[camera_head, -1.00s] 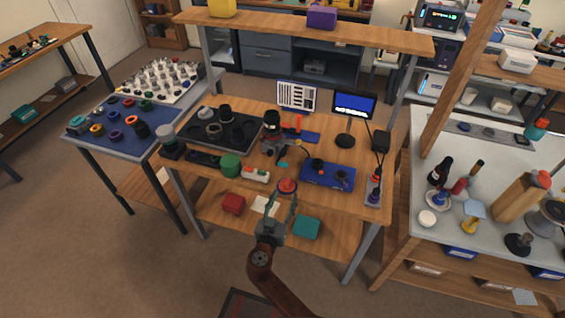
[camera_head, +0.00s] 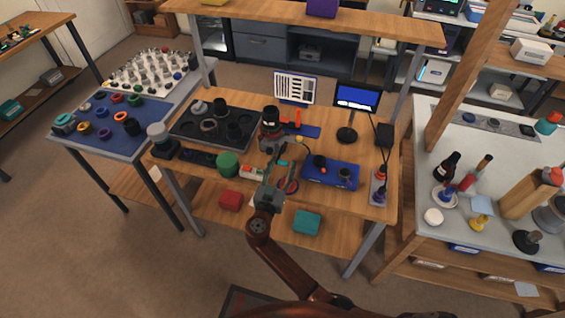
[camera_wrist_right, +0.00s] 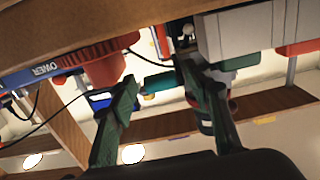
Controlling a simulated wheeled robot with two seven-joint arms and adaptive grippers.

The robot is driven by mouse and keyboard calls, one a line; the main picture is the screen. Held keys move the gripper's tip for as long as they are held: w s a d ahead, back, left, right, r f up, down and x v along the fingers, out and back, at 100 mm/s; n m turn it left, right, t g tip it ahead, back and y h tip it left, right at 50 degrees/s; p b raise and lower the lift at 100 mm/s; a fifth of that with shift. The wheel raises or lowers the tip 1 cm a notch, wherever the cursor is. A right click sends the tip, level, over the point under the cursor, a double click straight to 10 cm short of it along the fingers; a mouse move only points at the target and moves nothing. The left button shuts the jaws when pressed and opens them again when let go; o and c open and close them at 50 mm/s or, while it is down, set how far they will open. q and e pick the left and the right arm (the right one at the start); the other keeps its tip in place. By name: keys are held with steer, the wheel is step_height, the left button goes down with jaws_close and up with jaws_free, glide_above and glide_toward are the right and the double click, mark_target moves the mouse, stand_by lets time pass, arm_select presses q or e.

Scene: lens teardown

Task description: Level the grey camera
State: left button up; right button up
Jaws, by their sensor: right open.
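The grey camera (camera_head: 271,144), with a dark lens pointing up, stands near the middle of the wooden workbench (camera_head: 225,104). At this size I cannot tell how far it is tilted. My right gripper (camera_head: 276,171) is just in front of it, over the bench's front edge, open and apparently empty. In the right wrist view its two green-dark fingers (camera_wrist_right: 163,85) stand apart. A grey block (camera_wrist_right: 248,36) beyond the right finger may be the camera, but I cannot be sure. My left gripper is not in view.
A blue box (camera_head: 330,174) stands right of the gripper, a green cylinder (camera_head: 228,163) left. A black tray (camera_head: 240,115) of lens parts and a small monitor (camera_head: 357,97) are behind. A red round part (camera_wrist_right: 103,66) is close by the left finger.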

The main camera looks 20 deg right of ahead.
steer(key=shift+w+d, duration=0.4)
steer(key=shift+w, duration=0.25)
steer(key=c, duration=0.7)
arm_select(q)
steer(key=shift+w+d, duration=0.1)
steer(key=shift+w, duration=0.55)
arm_select(e)
steer(key=shift+d+f, duration=0.1)
steer(key=shift+d, duration=0.05)
jaws_close()
